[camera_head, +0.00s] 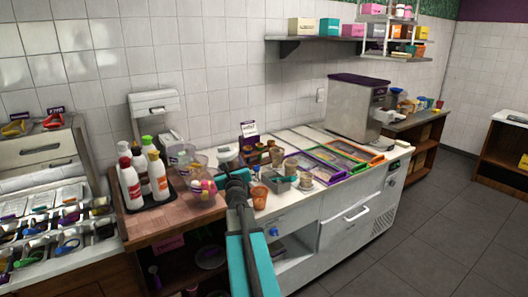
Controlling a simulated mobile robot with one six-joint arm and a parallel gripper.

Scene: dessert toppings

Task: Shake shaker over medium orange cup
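An orange, see-through cup (259,197) stands upright on the front of the white counter, just right of my arm. Smaller cups stand behind it, and I cannot tell their sizes exactly. My gripper (229,160) reaches over the left end of the counter, behind and left of the orange cup. It is small and dark here, and its fingers cannot be made out. I cannot tell whether it holds anything. No shaker can be picked out for certain among the small containers (277,157) near the gripper.
A black tray of bottles (158,172) and clear tubs (201,188) stand on the wooden counter to the left. A grey metal container (279,184) sits right of the orange cup. Topping bins with coloured rims (327,162) and a tall grey machine (352,108) are farther right.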

